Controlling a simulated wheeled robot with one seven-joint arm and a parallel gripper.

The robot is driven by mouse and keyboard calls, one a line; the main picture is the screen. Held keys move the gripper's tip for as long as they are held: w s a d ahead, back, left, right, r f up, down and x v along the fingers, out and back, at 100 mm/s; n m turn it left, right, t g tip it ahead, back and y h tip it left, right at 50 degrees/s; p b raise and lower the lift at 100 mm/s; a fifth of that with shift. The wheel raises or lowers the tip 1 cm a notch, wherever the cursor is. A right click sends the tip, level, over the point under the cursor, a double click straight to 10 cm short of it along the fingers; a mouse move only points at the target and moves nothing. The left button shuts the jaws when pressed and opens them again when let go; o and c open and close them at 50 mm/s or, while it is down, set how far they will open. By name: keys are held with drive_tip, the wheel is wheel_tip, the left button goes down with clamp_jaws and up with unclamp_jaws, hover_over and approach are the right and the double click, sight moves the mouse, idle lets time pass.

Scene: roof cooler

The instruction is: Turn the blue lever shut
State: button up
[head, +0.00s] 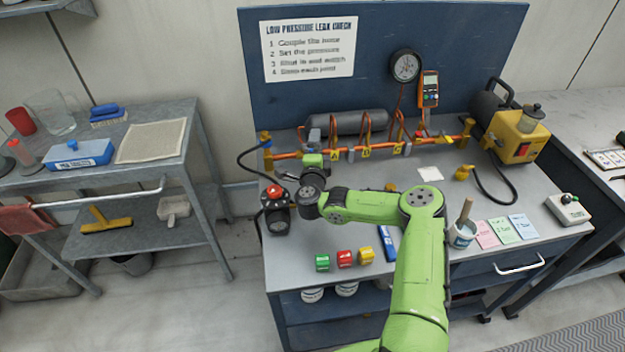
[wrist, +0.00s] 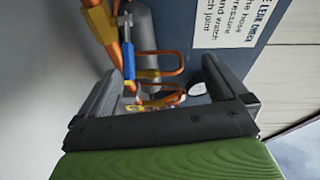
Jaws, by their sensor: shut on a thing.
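The blue lever (wrist: 129,60) shows in the wrist view at the left end of the orange pipework, by a yellow fitting (wrist: 98,20). My gripper (wrist: 165,80) is at the pipework, its two grey fingers spaced apart in the picture. The lever's near end lies beside the tip of the left finger. The gripper is shut on the lever, but the contact itself is hard to see. In the head view my gripper (head: 314,140) is over the left part of the orange manifold (head: 345,152), and the lever is too small to make out surely.
A grey cylinder (head: 348,122) lies behind the manifold, with orange pipe loops in front. A red-topped device (head: 275,192) stands left of my wrist. Green, red and yellow blocks (head: 345,258) sit near the bench's front edge. A yellow pump (head: 515,135) stands at right.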

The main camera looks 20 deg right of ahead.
drive_tip(key=shift+s+a+r, duration=0.15)
drive_tip(key=shift+s+r, duration=0.2)
drive_tip(key=shift+r, duration=0.25)
drive_tip(key=shift+s+a, duration=0.15)
drive_tip(key=shift+s, duration=0.15)
drive_tip(key=shift+c, duration=0.6)
drive_tip(key=shift+v, duration=1.05)
drive_tip(key=c, duration=0.8)
drive_tip(key=shift+f+b+v, duration=0.25)
drive_tip(key=shift+b+v, duration=0.1)
drive_tip(key=shift+v, duration=1.75)
drive_tip(key=shift+f+b+v, duration=0.2)
drive_tip(key=shift+b+v, duration=0.2)
drive_tip(key=shift+v, duration=1.7)
drive_tip(key=shift+f+b+v, duration=0.25)
drive_tip(key=shift+b+v, duration=0.1)
drive_tip(key=shift+v, duration=1.75)
drive_tip(key=shift+c, duration=0.2)
drive_tip(key=shift+o, duration=0.2)
drive_tip(key=shift+s, duration=0.1)
